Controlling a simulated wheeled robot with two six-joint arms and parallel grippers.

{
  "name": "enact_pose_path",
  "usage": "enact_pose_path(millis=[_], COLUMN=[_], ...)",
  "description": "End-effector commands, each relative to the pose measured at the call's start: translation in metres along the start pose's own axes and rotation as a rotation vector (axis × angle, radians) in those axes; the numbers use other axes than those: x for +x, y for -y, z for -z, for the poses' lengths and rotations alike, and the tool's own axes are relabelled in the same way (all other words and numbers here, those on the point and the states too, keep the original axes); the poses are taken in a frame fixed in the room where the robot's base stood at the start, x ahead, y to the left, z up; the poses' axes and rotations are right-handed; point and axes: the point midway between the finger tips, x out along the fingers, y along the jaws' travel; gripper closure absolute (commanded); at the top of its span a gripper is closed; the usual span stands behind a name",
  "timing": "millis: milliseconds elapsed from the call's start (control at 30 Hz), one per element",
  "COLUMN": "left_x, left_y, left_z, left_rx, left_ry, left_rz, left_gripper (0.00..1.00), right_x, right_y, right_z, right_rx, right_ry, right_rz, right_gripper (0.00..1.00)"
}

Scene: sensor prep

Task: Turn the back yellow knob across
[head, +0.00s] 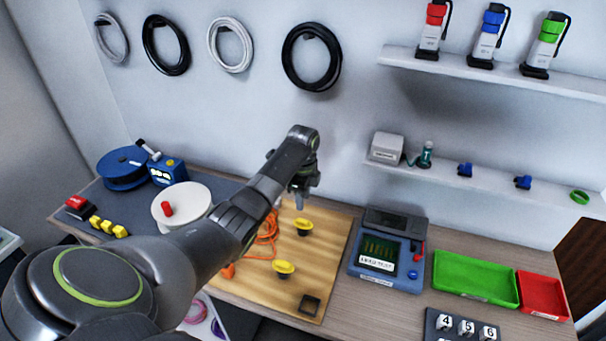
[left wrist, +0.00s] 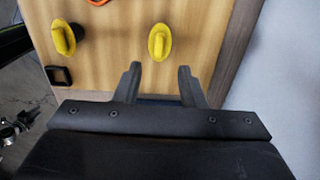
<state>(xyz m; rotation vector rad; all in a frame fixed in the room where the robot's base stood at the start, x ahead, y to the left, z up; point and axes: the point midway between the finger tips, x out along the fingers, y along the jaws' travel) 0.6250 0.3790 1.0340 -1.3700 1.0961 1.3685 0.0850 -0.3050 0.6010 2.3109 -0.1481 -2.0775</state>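The back yellow knob (head: 303,227) is on the wooden board (head: 330,240); in the left wrist view it is the right-hand knob (left wrist: 159,42), with its raised grip roughly upright in the picture. The front yellow knob (head: 284,268) is nearer me on the same board and shows at the left in the wrist view (left wrist: 66,38). My left gripper (head: 300,197) points down above and just behind the back knob. Its two fingers (left wrist: 157,82) are apart with nothing between them, and the knob lies beyond their tips, apart from them. My right gripper is in neither view.
An orange cable (head: 268,230) lies on the board left of the back knob. A black square part (head: 309,305) is at the board's front. A blue tester (head: 387,262) stands right of the board, a white reel (head: 182,205) left. The wall is close behind.

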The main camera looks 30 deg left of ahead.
Motion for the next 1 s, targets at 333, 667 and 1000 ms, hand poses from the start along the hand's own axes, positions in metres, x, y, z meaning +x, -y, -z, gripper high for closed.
enact_pose_path(millis=[333, 667, 1000], left_x=[-0.074, -0.093, -0.092], left_y=[0.001, 0.000, 0.000], left_z=[0.000, 0.000, 0.000], left_rx=[0.001, 0.000, 0.000], left_ry=[0.000, 0.000, 0.000], left_rz=[0.004, 0.000, 0.000], left_gripper=[0.64, 0.64, 0.64], right_x=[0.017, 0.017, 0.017], right_y=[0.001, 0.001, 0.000], right_z=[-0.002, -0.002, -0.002], right_rx=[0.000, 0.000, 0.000], right_ry=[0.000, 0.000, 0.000], right_rz=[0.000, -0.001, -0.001], right_gripper=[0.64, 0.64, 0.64])
